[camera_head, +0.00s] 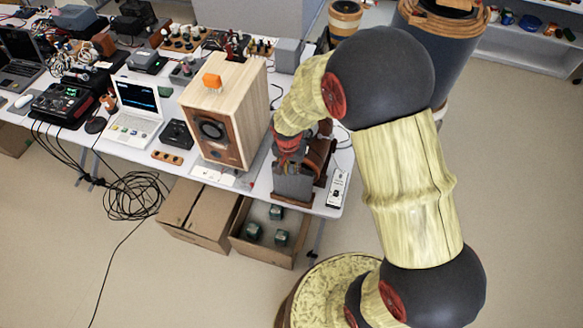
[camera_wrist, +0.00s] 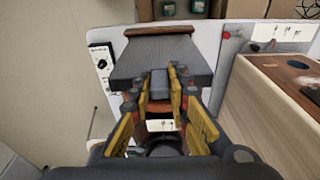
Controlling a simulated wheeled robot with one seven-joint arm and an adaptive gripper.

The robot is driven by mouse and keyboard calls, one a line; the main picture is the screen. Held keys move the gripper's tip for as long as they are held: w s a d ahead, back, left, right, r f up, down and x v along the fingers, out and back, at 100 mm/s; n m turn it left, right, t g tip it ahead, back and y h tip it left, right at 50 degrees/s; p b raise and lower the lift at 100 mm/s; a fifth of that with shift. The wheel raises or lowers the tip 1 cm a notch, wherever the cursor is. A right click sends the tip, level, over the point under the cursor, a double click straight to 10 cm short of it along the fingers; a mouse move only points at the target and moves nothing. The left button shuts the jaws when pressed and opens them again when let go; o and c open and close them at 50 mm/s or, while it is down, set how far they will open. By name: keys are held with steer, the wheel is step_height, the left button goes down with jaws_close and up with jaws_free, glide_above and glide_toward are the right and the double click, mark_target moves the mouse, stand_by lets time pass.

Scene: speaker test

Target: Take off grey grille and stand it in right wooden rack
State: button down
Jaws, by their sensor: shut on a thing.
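The grey grille (camera_head: 293,184) is off the speaker and upright or nearly so at the wooden rack (camera_head: 322,160) to the speaker's right. In the wrist view the mesh grille (camera_wrist: 150,60) spreads ahead of the fingers, with a brown wooden rail (camera_wrist: 158,31) of the rack along its far edge. My gripper (camera_wrist: 163,88) is shut on the grille; it shows small and partly hidden in the head view (camera_head: 289,155). I cannot tell whether the grille's lower edge rests in the rack. The wooden speaker (camera_head: 248,105) shows its bare front with a dark round driver (camera_head: 212,130).
A small white switch box (camera_head: 337,188) lies right of the rack near the table edge. A laptop (camera_head: 138,105) and other gear crowd the left. Cardboard boxes (camera_head: 198,213) stand on the floor below.

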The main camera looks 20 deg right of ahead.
steer(key=shift+f+b, duration=0.7)
steer(key=shift+f, duration=0.05)
stand_by(0.4)
steer(key=c, duration=1.6)
jaws_free()
steer(key=r, duration=0.4)
steer(key=s+r, duration=0.1)
steer(key=r, duration=0.3)
steer(key=a+r, duration=0.1)
steer(key=r, duration=0.2)
steer(key=shift+s+r, duration=0.25)
steer(key=shift+r, duration=0.15)
